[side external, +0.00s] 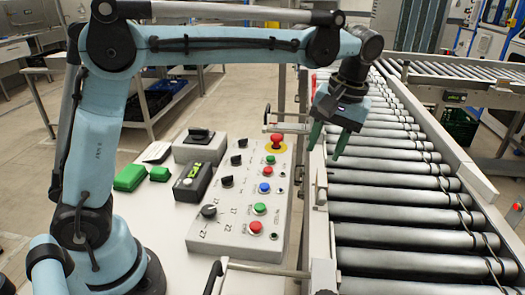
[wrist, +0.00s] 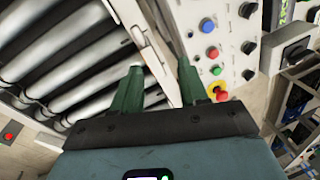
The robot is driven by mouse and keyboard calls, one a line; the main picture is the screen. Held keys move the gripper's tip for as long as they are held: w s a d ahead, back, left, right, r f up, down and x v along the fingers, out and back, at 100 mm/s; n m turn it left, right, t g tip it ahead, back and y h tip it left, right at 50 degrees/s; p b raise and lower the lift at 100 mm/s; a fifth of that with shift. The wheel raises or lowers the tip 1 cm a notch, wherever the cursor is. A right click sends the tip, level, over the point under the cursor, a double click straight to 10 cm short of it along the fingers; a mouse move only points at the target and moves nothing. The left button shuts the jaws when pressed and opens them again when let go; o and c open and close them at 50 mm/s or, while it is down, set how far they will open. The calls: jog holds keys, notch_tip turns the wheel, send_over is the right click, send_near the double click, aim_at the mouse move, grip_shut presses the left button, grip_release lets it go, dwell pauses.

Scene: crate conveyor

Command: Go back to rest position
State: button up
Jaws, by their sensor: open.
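My gripper (side external: 328,142) is open, with two green fingers and nothing between them. In the side external view it hangs from my light blue arm over the near-left edge of the roller conveyor (side external: 400,193), to the right of the control panel (side external: 235,225). In the wrist view my gripper (wrist: 157,85) shows both fingers apart, with the rollers (wrist: 60,55) on the left and the control panel (wrist: 195,12) on the right. The gap between the fingers is empty.
The panel carries a red emergency stop (side external: 276,142), several coloured buttons and black knobs. A second conveyor (side external: 470,77) crosses behind. No crate shows on the near rollers.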

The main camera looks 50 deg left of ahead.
jog(key=s+a+f+m+t+h, duration=0.1)
jog(key=s+a+f+m+t, duration=0.1)
jog(key=s, duration=0.4)
jog(key=s+a+f+m+t+h, duration=0.1)
jog(key=s+a+f+m+t, duration=0.2)
jog(key=s+a+t, duration=0.3)
jog(key=shift+s+f+m, duration=0.15)
jog(key=shift+s+m, duration=0.35)
jog(key=shift+s, duration=0.15)
jog(key=shift+a, duration=0.1)
dwell(0.6)
